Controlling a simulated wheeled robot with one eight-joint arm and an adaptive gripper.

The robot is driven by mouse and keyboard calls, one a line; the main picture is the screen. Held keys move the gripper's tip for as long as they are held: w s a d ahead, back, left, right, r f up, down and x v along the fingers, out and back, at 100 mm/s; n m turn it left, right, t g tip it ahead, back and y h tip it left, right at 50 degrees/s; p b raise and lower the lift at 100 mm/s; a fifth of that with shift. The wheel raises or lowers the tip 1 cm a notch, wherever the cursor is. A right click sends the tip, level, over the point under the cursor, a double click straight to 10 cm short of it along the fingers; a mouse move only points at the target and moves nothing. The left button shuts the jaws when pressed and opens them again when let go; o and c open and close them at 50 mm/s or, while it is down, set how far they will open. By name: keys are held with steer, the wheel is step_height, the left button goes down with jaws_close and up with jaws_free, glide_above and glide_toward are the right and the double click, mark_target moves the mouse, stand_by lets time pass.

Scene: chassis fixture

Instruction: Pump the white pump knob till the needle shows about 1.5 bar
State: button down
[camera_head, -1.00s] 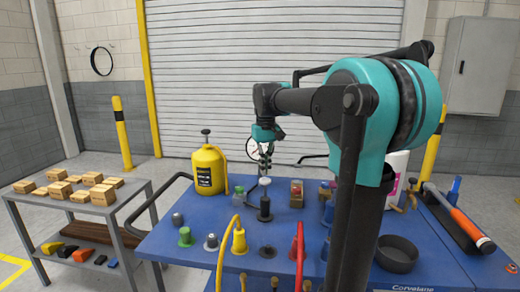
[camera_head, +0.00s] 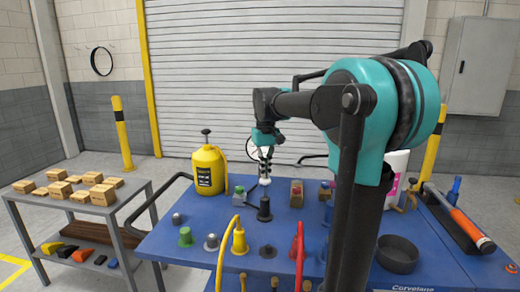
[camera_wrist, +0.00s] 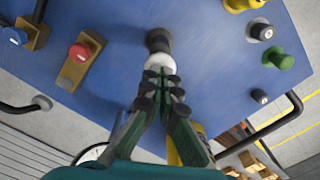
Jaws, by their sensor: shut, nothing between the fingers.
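The white pump knob (camera_head: 265,181) sits on top of a black pump body (camera_head: 264,208) on the blue bench. In the wrist view the knob (camera_wrist: 160,61) is just ahead of my fingertips, with the dark body (camera_wrist: 158,40) beyond it. My gripper (camera_head: 265,174) is shut and empty, pointing down right above the knob. The fingertips (camera_wrist: 160,74) look at or very near its top; I cannot tell whether they touch. A round white gauge dial (camera_head: 251,147) stands behind my gripper, partly covered by it. Its needle cannot be read.
A yellow canister (camera_head: 208,172) stands left of the pump. Several small knobs, including a green one (camera_head: 186,238), and a yellow hose fitting (camera_head: 239,238) lie nearer. A red button box (camera_head: 297,192) stands to the right. A black bowl (camera_head: 397,254) is at front right.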

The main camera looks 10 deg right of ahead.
mark_target(265, 182)
steer(key=shift+f, duration=2.3)
steer(key=shift+r, duration=2.4)
steer(key=shift+f, duration=0.1)
stand_by(0.5)
